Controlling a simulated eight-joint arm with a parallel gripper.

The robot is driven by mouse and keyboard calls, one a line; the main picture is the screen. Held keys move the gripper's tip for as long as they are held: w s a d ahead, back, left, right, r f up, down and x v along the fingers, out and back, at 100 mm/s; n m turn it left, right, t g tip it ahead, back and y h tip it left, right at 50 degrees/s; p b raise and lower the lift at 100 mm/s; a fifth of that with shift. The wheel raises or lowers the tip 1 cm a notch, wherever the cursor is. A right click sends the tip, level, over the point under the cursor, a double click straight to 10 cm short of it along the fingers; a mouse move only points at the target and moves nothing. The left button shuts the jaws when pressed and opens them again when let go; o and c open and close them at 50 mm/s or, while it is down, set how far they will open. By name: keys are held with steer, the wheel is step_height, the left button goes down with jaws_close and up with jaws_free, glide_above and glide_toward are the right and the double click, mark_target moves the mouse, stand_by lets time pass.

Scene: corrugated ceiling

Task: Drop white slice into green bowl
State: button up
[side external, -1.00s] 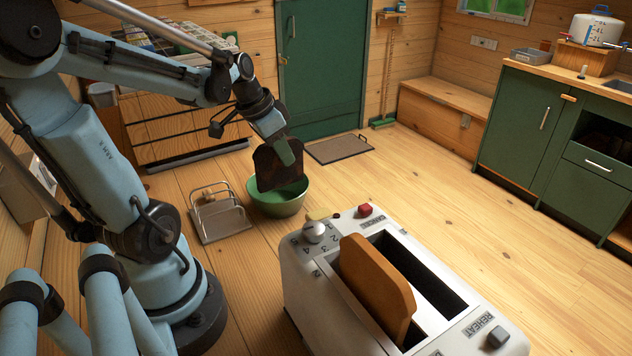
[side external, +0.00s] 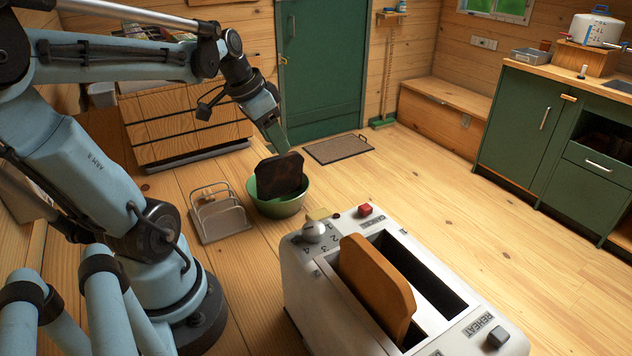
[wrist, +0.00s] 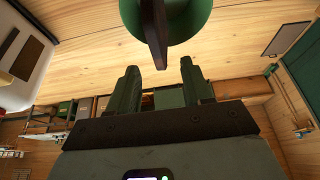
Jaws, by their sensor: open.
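A dark brown, burnt-looking slice (side external: 279,174) stands tilted in the green bowl (side external: 277,208), its upper part above the rim. My gripper (side external: 283,147) is open and empty, just above the slice and apart from it. In the wrist view, the open fingers (wrist: 160,70) have a gap between them, with the slice (wrist: 154,30) seen edge-on and the green bowl (wrist: 190,18) beyond them. A golden-brown slice (side external: 374,285) sits in the near slot of the white toaster (side external: 310,290). I see no white slice.
A wire toast rack (side external: 220,218) stands just left of the bowl. The toaster's far slot (side external: 420,275) looks empty. A wooden box with slats (side external: 190,125) is behind the rack. A mat (side external: 337,149) lies on the floor by the green door (side external: 320,65).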

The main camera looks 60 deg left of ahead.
steer(key=v, duration=0.8)
steer(key=shift+f, duration=0.15)
steer(key=x, duration=1.1)
steer(key=shift+w+f, duration=0.2)
steer(key=shift+f, duration=0.15)
steer(key=shift+r, duration=0.5)
steer(key=shift+f, duration=0.15)
